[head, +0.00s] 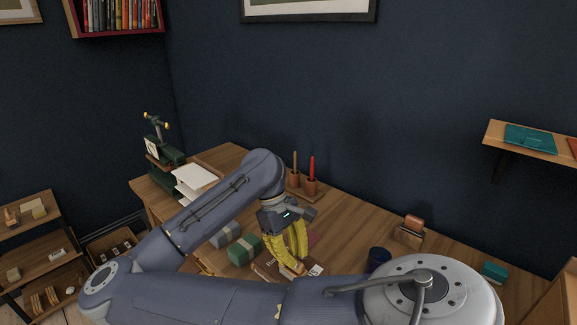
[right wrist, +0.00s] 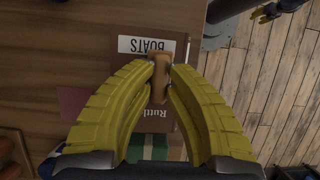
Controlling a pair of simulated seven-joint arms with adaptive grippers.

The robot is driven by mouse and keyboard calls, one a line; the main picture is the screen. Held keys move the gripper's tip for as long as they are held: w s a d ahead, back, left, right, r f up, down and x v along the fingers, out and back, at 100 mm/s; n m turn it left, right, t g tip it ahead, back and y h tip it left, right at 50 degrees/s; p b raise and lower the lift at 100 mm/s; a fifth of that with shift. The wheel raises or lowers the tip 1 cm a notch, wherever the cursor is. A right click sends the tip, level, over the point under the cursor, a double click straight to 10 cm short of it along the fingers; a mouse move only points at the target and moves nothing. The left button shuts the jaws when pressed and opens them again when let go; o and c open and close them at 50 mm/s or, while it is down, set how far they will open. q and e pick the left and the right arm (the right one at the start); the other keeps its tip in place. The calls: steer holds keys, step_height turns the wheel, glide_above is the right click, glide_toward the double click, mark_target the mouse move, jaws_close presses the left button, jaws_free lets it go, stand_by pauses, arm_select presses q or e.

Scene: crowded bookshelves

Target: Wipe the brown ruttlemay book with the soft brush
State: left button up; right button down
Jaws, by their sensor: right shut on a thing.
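The brown ruttlemay book (right wrist: 153,124) lies flat on the wooden desk, with part of the lettering "Ruttl" and a white "BOATS" label showing in the right wrist view. My right gripper (right wrist: 160,68) has its yellow fingers closed on a small tan wooden piece (right wrist: 160,80), which looks like the soft brush, above the book. The bristles are hidden, so I cannot tell whether they touch the cover. In the head view the right gripper (head: 299,262) points down over the desk. A dark, yellow-tipped part at the wrist view's top right may be my left gripper (right wrist: 270,12).
A green wrapped bundle (head: 244,249) lies left of the gripper. A holder with a red candle-like stick (head: 311,170) stands behind. A dark blue cup (head: 378,258) and a wooden stand (head: 411,232) are to the right. The desk between holder and stand is clear.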

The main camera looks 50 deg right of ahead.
steer(key=shift+s, duration=0.75)
steer(key=shift+w+d, duration=0.15)
steer(key=shift+d, duration=0.6)
steer(key=shift+w+d, duration=0.2)
steer(key=shift+w, duration=2.45)
steer(key=shift+w+d, duration=0.15)
steer(key=shift+w, duration=2.5)
steer(key=shift+d, duration=0.65)
steer(key=shift+s+a, duration=0.15)
steer(key=shift+s, duration=1.7)
steer(key=shift+s+a, duration=0.15)
steer(key=shift+s, duration=1.7)
steer(key=shift+s+a, duration=0.15)
steer(key=shift+s, duration=1.7)
step_height(320, 180, up, 8)
steer(key=shift+d+r, duration=0.1)
